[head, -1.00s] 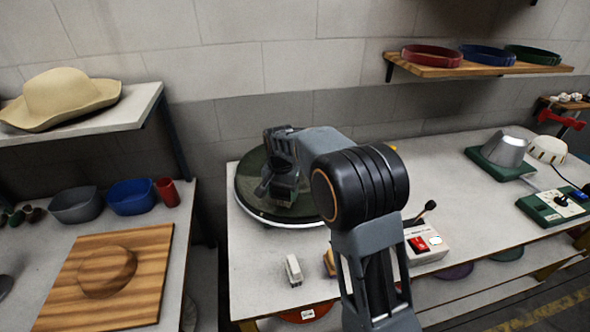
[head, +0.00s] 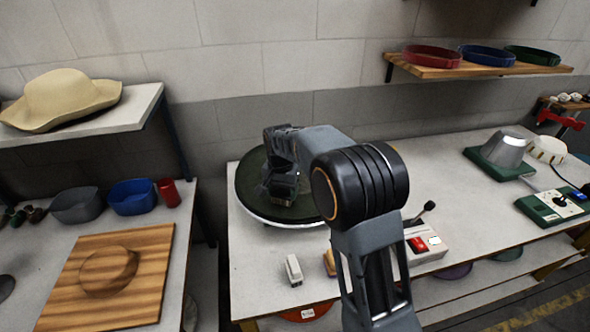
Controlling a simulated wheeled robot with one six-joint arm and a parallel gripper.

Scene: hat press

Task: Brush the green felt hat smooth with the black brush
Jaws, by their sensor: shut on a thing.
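The green felt hat (head: 250,188) shows as a wide, dark green round brim on a pale-rimmed round stand (head: 262,218) at the left end of the bench. Its middle is hidden behind my arm. My gripper (head: 283,188) is over the right part of the hat, shut on a small dark block with a tan face, seemingly the black brush (head: 283,202). The brush is low over the brim, but I cannot tell whether it touches the felt. The arm and fingers hide most of it.
A pale block (head: 293,270) and a tan piece (head: 329,263) lie at the bench front. A control box (head: 425,246) with a red switch and lever stands right of my arm. A grey cone (head: 502,150) stands far right. A wooden board (head: 140,270) lies left.

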